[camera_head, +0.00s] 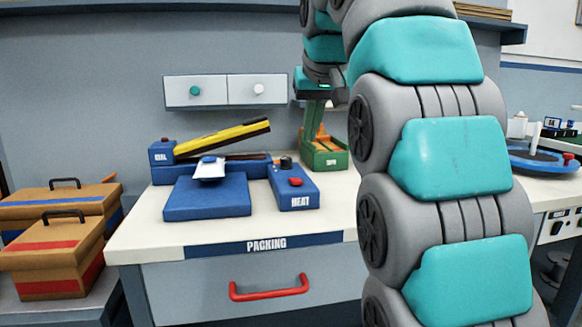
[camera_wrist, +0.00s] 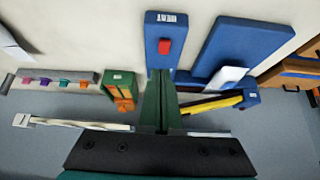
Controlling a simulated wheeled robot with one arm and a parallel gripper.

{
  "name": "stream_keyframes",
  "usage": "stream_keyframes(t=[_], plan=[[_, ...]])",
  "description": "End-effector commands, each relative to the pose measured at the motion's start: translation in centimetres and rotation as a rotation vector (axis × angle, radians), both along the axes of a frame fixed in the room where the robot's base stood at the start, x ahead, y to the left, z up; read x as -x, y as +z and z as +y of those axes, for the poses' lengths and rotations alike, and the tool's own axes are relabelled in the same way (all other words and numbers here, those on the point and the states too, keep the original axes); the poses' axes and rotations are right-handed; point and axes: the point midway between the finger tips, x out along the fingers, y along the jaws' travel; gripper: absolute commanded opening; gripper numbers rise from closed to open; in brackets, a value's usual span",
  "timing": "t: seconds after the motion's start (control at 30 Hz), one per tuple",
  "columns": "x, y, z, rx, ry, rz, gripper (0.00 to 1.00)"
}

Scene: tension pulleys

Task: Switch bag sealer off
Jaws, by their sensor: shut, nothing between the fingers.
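The bag sealer (camera_head: 258,168) sits on the white packing bench, its yellow-and-black arm (camera_head: 225,138) tilted up to the right. Its blue HEAT box (camera_head: 297,203) has a red switch (camera_head: 295,182) and a dark knob (camera_head: 286,163) on top. In the wrist view the HEAT box (camera_wrist: 164,22) appears upside down with the red switch (camera_wrist: 164,46) in plain sight; the knob is not visible there. My gripper (camera_wrist: 160,74) is shut and empty, its dark green fingers toward the box. In the head view my gripper (camera_head: 309,140) is behind and right of the box, apparently above the bench.
A blue platform (camera_head: 207,198) with a white packet (camera_head: 210,170) stands left of the HEAT box. A green-and-orange holder (camera_head: 330,155) is close to my gripper. Two drawers (camera_head: 225,91) hang on the wall behind. The bench front is clear.

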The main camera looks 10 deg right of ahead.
Motion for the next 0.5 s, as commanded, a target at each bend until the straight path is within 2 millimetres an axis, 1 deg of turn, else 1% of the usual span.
stream_keyframes(t=[0.03,0.13,0.3,0.5], plan=[[-0.3,0.7,0.0,0.002,0.001,-0.016,0.00],[-0.6,1.5,0.0,0.004,0.003,-0.037,0.00],[-0.8,2.0,0.0,0.006,0.006,-0.050,0.00],[-0.7,2.1,0.1,0.006,0.006,-0.052,0.00]])
